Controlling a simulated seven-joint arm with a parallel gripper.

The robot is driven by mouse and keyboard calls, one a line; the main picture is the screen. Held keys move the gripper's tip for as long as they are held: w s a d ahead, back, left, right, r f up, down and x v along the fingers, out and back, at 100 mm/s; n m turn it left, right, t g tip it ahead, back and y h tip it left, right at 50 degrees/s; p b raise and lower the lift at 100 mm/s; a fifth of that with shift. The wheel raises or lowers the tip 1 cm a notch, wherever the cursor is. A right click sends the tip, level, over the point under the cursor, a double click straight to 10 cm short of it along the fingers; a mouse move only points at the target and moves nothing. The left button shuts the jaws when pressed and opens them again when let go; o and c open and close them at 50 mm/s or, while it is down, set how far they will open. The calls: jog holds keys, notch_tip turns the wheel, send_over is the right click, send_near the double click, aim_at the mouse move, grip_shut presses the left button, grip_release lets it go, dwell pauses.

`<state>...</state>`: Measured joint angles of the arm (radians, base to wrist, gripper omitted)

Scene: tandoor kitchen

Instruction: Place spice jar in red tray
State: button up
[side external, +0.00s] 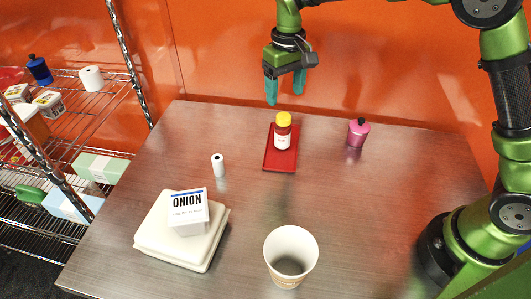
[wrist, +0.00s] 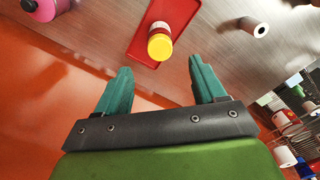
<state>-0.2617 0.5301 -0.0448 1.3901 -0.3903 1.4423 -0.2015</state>
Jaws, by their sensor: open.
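The spice jar (side external: 283,131), with a yellow cap and a red and white body, stands upright on the red tray (side external: 281,165). In the wrist view the jar's yellow cap (wrist: 160,46) shows over the tray (wrist: 186,12), ahead of my fingertips. My gripper (side external: 285,101) is above and behind the jar in the side view, fingers pointing down. The fingers (wrist: 162,78) are apart with nothing between them, and the gripper does not touch the jar.
A pink jar (side external: 358,132) stands right of the tray. A small white roll (side external: 218,165) stands to its left. A white box labelled ONION (side external: 188,212) sits on a white container (side external: 160,242). A paper cup (side external: 291,256) stands at the front. A wire shelf (side external: 100,88) is at left.

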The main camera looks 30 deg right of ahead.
jog(key=s+d+r+m+t+y, duration=0.1)
jog(key=s+d+r+t, duration=0.15)
jog(key=s+r, duration=0.4)
jog(key=s+d+r+m+t+y, duration=0.15)
jog(key=s+d+r, duration=0.25)
jog(key=s, duration=0.6)
jog(key=s+d+f+m+t, duration=0.1)
jog(key=s+f+t, duration=0.1)
jog(key=s, duration=0.5)
jog(key=shift+d+t, duration=0.15)
jog(key=shift+t, duration=0.45)
